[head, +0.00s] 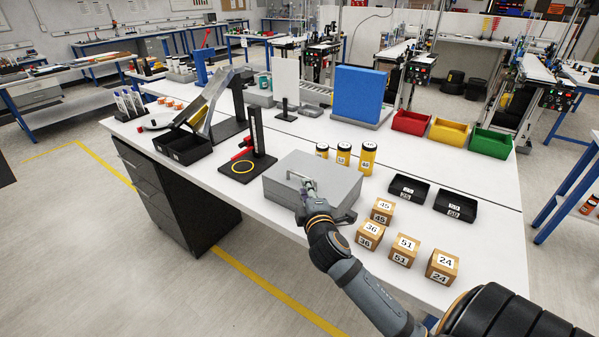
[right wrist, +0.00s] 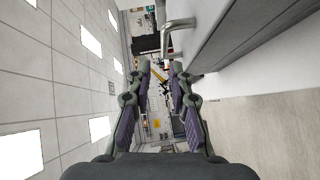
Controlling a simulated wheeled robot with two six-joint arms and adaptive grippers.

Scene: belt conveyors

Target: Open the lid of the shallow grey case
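The shallow grey case (head: 335,173) lies on the white table in the head view, with its lid down. A thin handle (head: 297,175) sticks up at its near left side. My right gripper (head: 306,187) is at the case's near side, close to the handle. In the right wrist view my right gripper (right wrist: 161,66) has its two fingers apart, with nothing clearly held between them. The handle (right wrist: 180,23) shows just ahead of the fingertips there, beside the case's grey wall (right wrist: 240,28). My left gripper is not in view.
Several numbered boxes (head: 403,251) stand right of my forearm. Yellow-and-black cylinders (head: 368,157) stand behind the case, and black trays (head: 408,189) lie to its right. A black stand (head: 257,135) with a yellow ring is on its left. Coloured bins (head: 449,131) are farther back.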

